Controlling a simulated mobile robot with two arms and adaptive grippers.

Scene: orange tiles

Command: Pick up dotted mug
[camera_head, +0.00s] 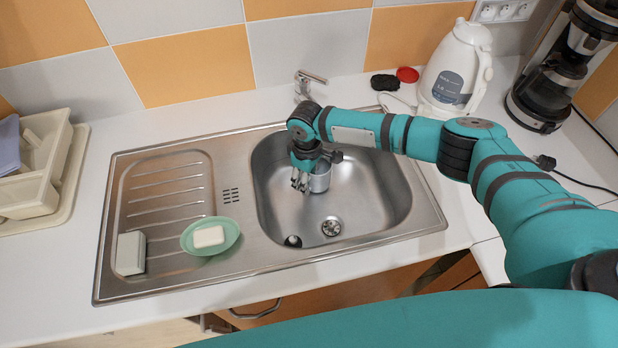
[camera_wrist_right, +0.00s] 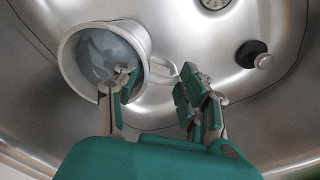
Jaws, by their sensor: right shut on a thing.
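A grey mug (camera_head: 320,180) is in the sink basin, near its back left; no dots can be made out on it. My right gripper (camera_head: 301,181) is down in the basin at the mug and shut on it. In the right wrist view the mug (camera_wrist_right: 72,62) shows its open mouth, with one finger of my right gripper (camera_wrist_right: 160,97) inside the rim and the other outside, by the handle. The contact itself is partly hidden, and I cannot tell whether the mug touches the basin floor. My left gripper is not in view.
The basin holds a drain (camera_head: 331,227) and a black plug (camera_head: 293,241). A green dish (camera_head: 190,240) with soap and a white block (camera_head: 131,253) lie on the drainboard. The faucet (camera_head: 310,77), kettle (camera_head: 452,70) and coffee maker (camera_head: 540,100) stand behind.

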